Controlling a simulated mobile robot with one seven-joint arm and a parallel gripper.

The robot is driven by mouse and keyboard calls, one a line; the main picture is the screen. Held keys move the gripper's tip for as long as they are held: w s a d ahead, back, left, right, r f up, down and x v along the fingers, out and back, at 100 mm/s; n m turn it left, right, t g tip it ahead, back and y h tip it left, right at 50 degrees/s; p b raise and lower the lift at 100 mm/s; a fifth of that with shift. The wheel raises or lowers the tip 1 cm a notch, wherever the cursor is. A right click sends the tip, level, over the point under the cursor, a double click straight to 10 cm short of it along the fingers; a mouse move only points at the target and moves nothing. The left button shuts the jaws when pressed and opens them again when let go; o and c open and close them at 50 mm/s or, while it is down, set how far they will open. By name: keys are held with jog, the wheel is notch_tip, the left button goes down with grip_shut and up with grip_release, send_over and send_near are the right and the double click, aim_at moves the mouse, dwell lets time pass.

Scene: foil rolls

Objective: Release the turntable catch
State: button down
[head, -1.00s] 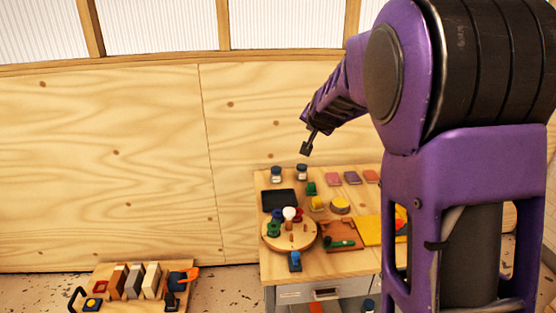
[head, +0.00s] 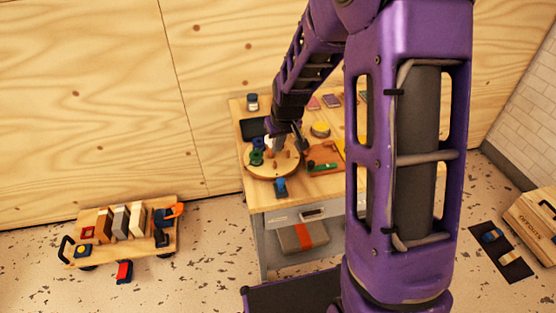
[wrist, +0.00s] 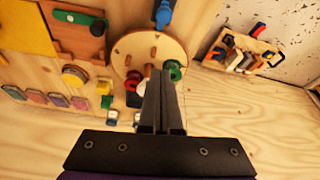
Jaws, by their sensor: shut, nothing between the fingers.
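The turntable (head: 262,171) is a round wooden disc with pegs on the table. It also shows in the wrist view (wrist: 124,66). A blue piece, apparently the catch (head: 280,187), sits at its front edge and appears in the wrist view (wrist: 164,14) at the top. A green spool (head: 256,158) and a blue piece (head: 258,143) stand on the disc's left side. My gripper (head: 281,146) is shut and empty, over the back of the disc. In the wrist view its fingers (wrist: 164,78) overlap the disc and partly hide a white-topped peg (wrist: 142,88).
On the table (head: 263,202), a brown tray (head: 315,158) with a green-handled tool lies right of the turntable, near a yellow round piece (head: 320,129). A black tray (head: 252,128) lies behind. A loaded wooden cart (head: 103,251) stands on the floor at left.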

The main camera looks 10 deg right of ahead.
jog(key=b, duration=0.1)
send_over(276, 179)
jog(key=w, duration=0.2)
notch_tip(276, 179, down, 8)
jog(key=shift+a+f, duration=0.1)
jog(key=shift+f, duration=0.05)
jog(key=s, duration=0.1)
jog(key=s+f, duration=0.1)
jog(key=shift+s+d, duration=0.2)
jog(key=shift+s, duration=0.1)
jog(key=shift+s+d+b, duration=0.1)
jog(key=shift+s+b, duration=0.2)
jog(key=shift+s, duration=0.25)
jog(key=shift+f, duration=0.1)
